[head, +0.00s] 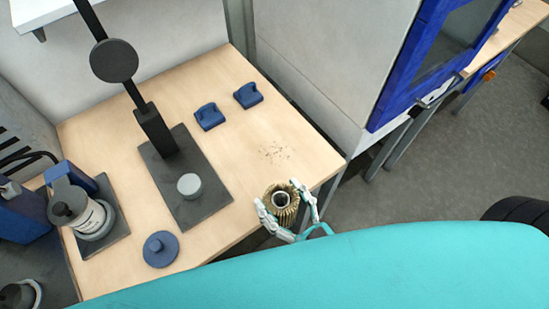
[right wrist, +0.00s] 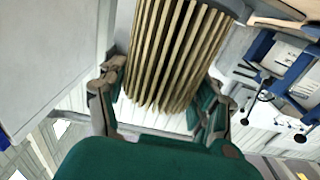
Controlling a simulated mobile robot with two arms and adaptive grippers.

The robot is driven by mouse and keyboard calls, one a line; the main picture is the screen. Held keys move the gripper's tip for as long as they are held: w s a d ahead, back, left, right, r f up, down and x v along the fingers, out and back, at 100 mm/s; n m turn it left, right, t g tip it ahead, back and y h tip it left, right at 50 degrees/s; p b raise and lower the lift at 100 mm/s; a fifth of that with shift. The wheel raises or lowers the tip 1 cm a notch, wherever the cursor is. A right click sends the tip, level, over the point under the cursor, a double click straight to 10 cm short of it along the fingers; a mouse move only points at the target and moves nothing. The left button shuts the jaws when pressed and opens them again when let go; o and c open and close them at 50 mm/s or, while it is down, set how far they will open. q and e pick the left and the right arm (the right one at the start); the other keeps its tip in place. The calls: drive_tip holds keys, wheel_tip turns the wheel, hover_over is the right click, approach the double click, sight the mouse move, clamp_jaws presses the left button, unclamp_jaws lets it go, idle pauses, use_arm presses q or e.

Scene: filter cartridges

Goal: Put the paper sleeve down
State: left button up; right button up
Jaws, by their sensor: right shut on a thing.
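The paper sleeve (head: 282,197) is a tan, pleated, hollow cylinder near the front right edge of the wooden table in the head view. My right gripper (head: 290,205) has its two fingers on either side of it and is shut on it. In the right wrist view the sleeve (right wrist: 172,50) fills the upper middle with its pleats running lengthwise, between the fingers (right wrist: 160,95). I cannot tell whether its lower end touches the tabletop. My left gripper is not in view.
The wooden table (head: 235,100) has free room around a patch of dark specks (head: 275,152). A dark stand plate (head: 200,205) bears a grey puck (head: 189,185). Two blue blocks (head: 210,117) lie behind. A blue knobbed disc (head: 160,249) and a grey canister (head: 90,218) are at left.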

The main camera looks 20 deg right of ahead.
drive_tip(key=w+f+b, duration=0.1)
drive_tip(key=w+b, duration=0.1)
drive_tip(key=w, duration=0.1)
drive_tip(key=w+d+f+b, duration=0.1)
drive_tip(key=w+f+b, duration=0.1)
drive_tip(key=w, duration=0.2)
drive_tip(key=w+d+f+b, duration=0.1)
drive_tip(key=w+f+b, duration=0.1)
drive_tip(key=w, duration=0.2)
drive_tip(key=shift+w+d, duration=0.15)
drive_tip(key=shift+r, duration=0.2)
drive_tip(key=shift+f, duration=0.75)
drive_tip(key=o, duration=1.2)
drive_tip(key=shift+c, duration=0.2)
drive_tip(key=shift+r, duration=0.1)
